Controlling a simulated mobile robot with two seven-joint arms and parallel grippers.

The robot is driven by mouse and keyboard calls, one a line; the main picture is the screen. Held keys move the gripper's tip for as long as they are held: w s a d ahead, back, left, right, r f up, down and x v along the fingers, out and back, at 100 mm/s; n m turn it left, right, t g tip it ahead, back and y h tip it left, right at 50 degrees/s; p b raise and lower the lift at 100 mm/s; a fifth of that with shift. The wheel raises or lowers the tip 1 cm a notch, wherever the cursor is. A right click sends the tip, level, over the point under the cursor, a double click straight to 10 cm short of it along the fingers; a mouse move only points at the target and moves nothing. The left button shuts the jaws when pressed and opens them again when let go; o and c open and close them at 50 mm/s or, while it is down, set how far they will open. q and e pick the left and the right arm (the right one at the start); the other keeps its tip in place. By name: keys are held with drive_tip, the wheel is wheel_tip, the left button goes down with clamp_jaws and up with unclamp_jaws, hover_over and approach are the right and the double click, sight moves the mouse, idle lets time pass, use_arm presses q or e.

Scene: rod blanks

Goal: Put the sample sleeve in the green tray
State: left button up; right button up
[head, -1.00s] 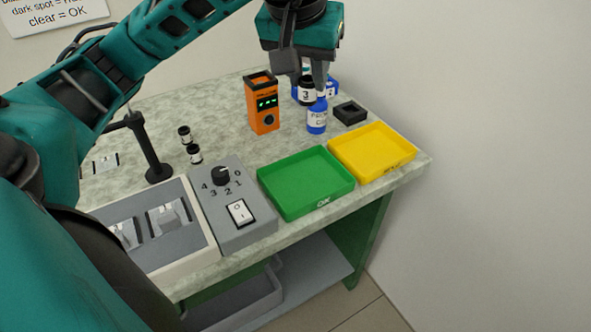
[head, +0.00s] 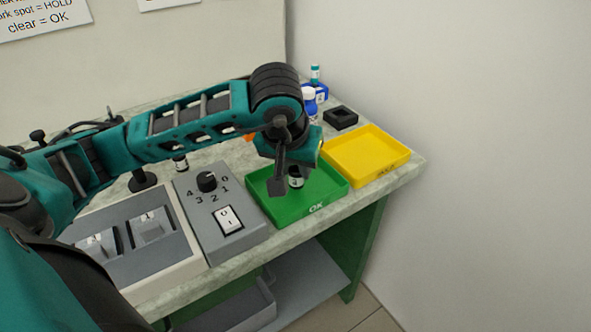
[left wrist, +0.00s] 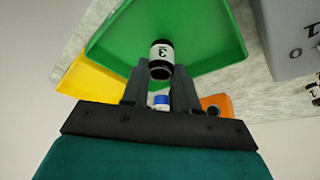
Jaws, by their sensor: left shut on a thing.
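The sample sleeve (head: 296,178) is a small black cylinder with a white label; the label reads 3 in the left wrist view (left wrist: 161,58). My left gripper (head: 290,176) is shut on it and holds it over the green tray (head: 266,211). In the left wrist view the sleeve sits between the two fingertips (left wrist: 159,70), with the green tray (left wrist: 213,38) behind it. I cannot tell whether the sleeve touches the tray floor. The green tray is marked OK and its visible floor is bare. My right gripper is not in view.
A yellow tray (head: 375,168) stands right of the green one. A grey switch box (head: 232,240) with knob and rocker switch stands left of it. Behind are a black square block (head: 341,118), a blue bottle (head: 309,97) and a mostly hidden orange device (left wrist: 216,103).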

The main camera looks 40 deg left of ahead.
use_arm(q)
drive_tip(key=shift+f, duration=0.55)
drive_tip(key=shift+f, duration=0.15)
drive_tip(key=o, duration=1)
